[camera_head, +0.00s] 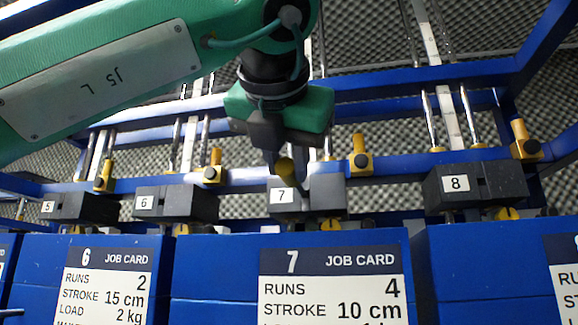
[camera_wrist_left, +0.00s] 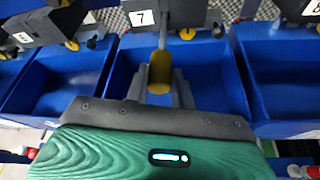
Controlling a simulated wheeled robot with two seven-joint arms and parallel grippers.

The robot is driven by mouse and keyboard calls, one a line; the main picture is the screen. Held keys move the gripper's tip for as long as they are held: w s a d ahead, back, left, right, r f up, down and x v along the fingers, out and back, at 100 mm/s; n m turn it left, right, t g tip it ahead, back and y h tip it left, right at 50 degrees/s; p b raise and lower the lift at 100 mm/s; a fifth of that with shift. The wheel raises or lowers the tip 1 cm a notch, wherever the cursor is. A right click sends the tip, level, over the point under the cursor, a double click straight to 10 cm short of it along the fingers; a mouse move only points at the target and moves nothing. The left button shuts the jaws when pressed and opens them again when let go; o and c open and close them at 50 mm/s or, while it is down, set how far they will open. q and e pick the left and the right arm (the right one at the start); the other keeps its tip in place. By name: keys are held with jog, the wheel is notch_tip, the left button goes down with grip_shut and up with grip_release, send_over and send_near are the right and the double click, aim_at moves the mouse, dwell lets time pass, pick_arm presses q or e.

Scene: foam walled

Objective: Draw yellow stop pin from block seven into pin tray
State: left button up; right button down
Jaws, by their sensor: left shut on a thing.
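Block seven (camera_head: 322,195) is a dark grey block with a white "7" label on the blue rail. It also shows at the top of the left wrist view (camera_wrist_left: 184,14). My left gripper (camera_head: 287,174) is in front of it, shut on the yellow stop pin (camera_head: 284,171). In the left wrist view the pin's yellow grip (camera_wrist_left: 159,72) sits between my left fingers (camera_wrist_left: 160,86). I cannot pick out a pin tray for certain. My right gripper is not in view.
Block six (camera_head: 176,202) and block eight (camera_head: 474,185) flank block seven, with yellow brackets (camera_head: 361,157) and steel rods near them. Open blue bins (camera_wrist_left: 215,75) stand below the blocks. A job card for seven (camera_head: 333,285) is on the front of a blue panel.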

pick_arm(q)
jog(key=shift+s+a+b, duration=0.2)
jog(key=shift+s+b, duration=0.1)
jog(key=shift+s, duration=0.6)
jog(key=shift+s+a+b, duration=0.15)
jog(key=shift+s+b, duration=0.2)
jog(key=shift+s, duration=0.5)
jog(key=shift+s+a+b, duration=0.2)
jog(key=shift+s+b, duration=0.1)
jog(key=shift+s, duration=0.6)
